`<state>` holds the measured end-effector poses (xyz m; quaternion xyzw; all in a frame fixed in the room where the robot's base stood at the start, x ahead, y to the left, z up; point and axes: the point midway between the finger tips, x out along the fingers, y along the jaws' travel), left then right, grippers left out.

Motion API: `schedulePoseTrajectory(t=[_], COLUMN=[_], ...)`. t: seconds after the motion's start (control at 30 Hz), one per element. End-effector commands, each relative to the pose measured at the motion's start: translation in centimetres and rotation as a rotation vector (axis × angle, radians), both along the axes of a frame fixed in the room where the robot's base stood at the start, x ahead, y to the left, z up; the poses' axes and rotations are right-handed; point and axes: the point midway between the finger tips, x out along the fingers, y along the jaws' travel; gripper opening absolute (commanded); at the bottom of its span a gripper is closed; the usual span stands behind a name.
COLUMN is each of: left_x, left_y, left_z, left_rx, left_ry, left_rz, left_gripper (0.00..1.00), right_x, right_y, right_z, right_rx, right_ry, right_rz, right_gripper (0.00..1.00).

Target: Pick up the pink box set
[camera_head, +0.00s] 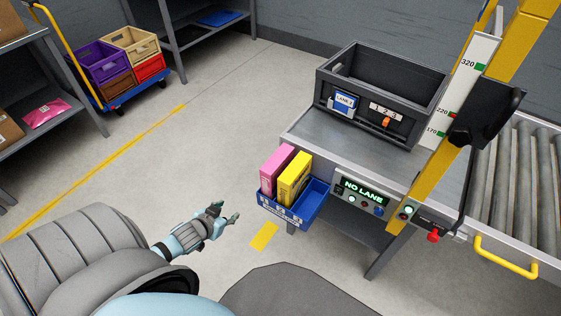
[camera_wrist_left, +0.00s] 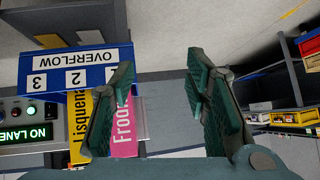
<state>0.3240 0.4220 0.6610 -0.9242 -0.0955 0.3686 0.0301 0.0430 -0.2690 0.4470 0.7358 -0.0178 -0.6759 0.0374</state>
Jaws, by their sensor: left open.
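The pink box set (camera_head: 278,170) stands upright at the left end of a blue bin, beside a yellow box (camera_head: 296,181). In the left wrist view the pink box (camera_wrist_left: 124,135) shows upside down with part of its lettering, partly hidden behind a finger. My left gripper (camera_head: 228,212) is open and empty, in front and to the left of the bin and apart from the box. Its two fingers also show in the left wrist view (camera_wrist_left: 160,66). My right gripper is not in view.
The blue bin (camera_head: 291,212), labelled OVERFLOW, hangs at the counter's front, its right part empty. A grey crate (camera_head: 350,108) stands on the counter (camera_head: 345,150). A yellow post (camera_head: 425,170) and roller conveyor (camera_head: 525,180) are right. Floor left of the bin is clear.

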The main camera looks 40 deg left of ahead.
Motion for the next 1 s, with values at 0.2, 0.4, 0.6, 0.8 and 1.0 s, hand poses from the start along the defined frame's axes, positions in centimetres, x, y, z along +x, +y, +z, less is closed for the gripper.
schedulePoseTrajectory(t=[0.2,0.4,0.6,0.8,1.0], left_x=[7.5,11.8,15.2,17.2,20.1], left_y=[-4.4,-4.9,-4.9,-5.0,-5.0], left_z=[14.6,13.0,11.7,10.4,8.7], left_rx=[-0.088,-0.104,-0.102,-0.104,-0.102], left_ry=[-0.293,-0.317,-0.312,-0.312,-0.311], left_rz=[-0.139,-0.148,-0.150,-0.151,-0.150], left_gripper=[0.42,0.42,0.42,0.42,0.42], right_x=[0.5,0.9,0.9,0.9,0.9], right_y=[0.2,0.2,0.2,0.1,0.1], right_z=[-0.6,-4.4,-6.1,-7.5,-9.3], right_rx=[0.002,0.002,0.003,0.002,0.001], right_ry=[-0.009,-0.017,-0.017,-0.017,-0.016], right_rz=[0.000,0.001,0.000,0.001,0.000], right_gripper=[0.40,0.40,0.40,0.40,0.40])
